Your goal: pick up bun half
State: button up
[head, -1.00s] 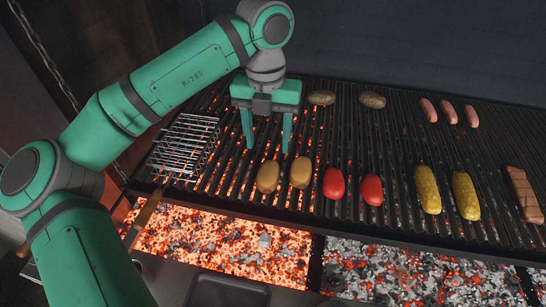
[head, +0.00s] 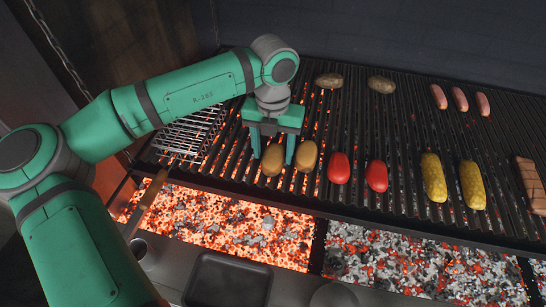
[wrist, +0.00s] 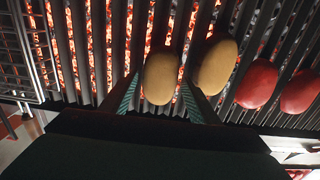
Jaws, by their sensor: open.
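Two tan, oval bun halves lie side by side on the dark grill bars. The left bun half (head: 273,159) shows between the fingers of my gripper (head: 273,160), which is open. In the wrist view the left bun half (wrist: 160,77) sits between the two fingertips, with a finger on each side. The right bun half (head: 306,156) lies just outside my right finger; it also shows in the wrist view (wrist: 215,66). I cannot tell whether the fingers touch either bun half.
Red tomatoes (head: 339,168) lie right of the buns. Further right are corn cobs (head: 434,178). A wire grill basket (head: 190,135) lies to the left. Dark potatoes (head: 329,81) and sausages (head: 460,99) lie at the back. Glowing coals (head: 215,222) show below the front edge.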

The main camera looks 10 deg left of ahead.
jog(key=shift+f, duration=0.25)
jog(key=c, duration=0.8)
jog(key=shift+r, duration=0.1)
